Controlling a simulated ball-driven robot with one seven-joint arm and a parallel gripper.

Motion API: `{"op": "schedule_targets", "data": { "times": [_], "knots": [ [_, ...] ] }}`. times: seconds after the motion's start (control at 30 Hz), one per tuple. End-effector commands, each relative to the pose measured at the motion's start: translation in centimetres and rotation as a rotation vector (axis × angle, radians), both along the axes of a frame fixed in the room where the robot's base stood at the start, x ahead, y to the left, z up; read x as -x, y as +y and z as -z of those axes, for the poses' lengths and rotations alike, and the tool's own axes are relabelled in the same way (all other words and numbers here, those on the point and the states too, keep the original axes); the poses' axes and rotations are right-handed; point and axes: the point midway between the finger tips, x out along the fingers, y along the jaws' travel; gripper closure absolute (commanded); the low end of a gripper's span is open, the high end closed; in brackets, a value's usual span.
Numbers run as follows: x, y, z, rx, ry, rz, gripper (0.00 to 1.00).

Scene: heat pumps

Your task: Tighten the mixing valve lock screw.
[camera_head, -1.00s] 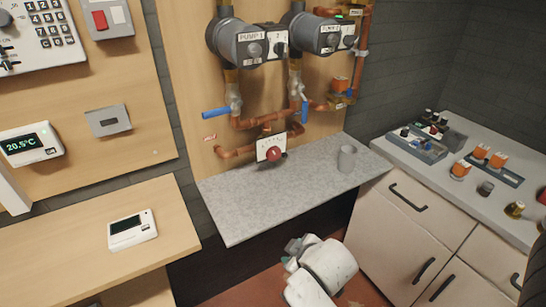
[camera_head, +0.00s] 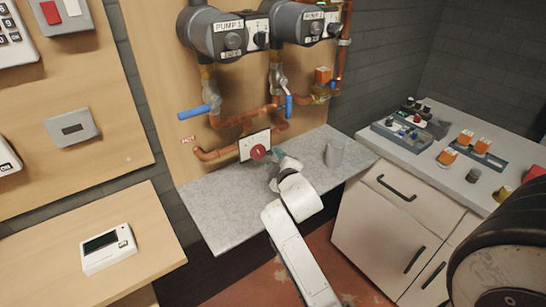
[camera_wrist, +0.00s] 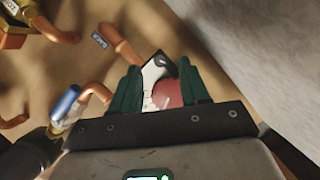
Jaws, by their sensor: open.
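The mixing valve is a red knob (camera_head: 258,152) on a white plate (camera_head: 246,146), in front of copper pipes above the grey countertop. In the wrist view the red knob (camera_wrist: 165,93) and the white plate (camera_wrist: 152,73) show between the fingers. A small dark spot lies on the plate's upper corner; I cannot tell if it is the lock screw. My gripper (camera_head: 277,158) is just right of the knob in the head view. Its two green fingers (camera_wrist: 158,68) are apart, with the knob in the gap; contact cannot be told.
A grey cup (camera_head: 337,153) stands on the countertop (camera_head: 215,205), right of my gripper. Blue-handled valves (camera_head: 197,112) and two pumps (camera_head: 225,35) are above. A white cabinet (camera_head: 385,225) with trays of small parts stands at the right.

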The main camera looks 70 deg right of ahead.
Motion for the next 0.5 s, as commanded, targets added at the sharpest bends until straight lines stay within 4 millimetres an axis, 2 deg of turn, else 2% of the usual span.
{"op": "schedule_targets", "data": {
  "times": [0.2,0.5],
  "knots": [
    [-1.4,-1.8,0.5,-0.001,0.0,0.001,0.55],
    [-1.7,-2.1,0.6,-0.001,0.0,0.0,0.55]
  ]
}}
